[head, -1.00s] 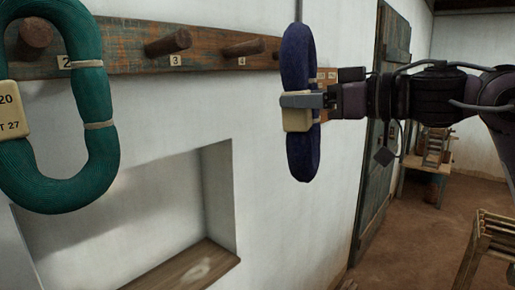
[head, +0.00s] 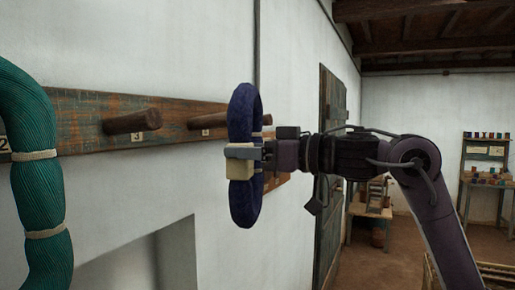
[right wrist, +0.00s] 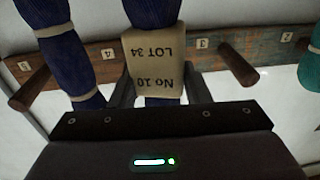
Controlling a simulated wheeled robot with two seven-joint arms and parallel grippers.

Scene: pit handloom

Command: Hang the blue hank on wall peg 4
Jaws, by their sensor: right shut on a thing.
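The blue hank (head: 243,205) hangs upright as a long loop in my right gripper (head: 255,152), in front of the wall rail. The gripper is shut on the hank at its tan label (right wrist: 153,60), which reads "No 10 LOT 34" upside down in the right wrist view. Wall peg 4 (head: 208,120) sticks out from the rail just left of the hank in the head view, its tip meeting the hank's outline. In the right wrist view the number 4 (right wrist: 107,54) shows through the loop, but peg 4 is hidden. I cannot tell whether they touch. My left gripper is out of view.
Peg 3 (head: 132,121) is bare on the wooden rail (head: 85,108). A teal hank (head: 40,190) hangs close at the left. Peg 5 (right wrist: 32,90) shows bare in the right wrist view. A dark door (head: 328,150) and a shelf (head: 485,178) stand farther back.

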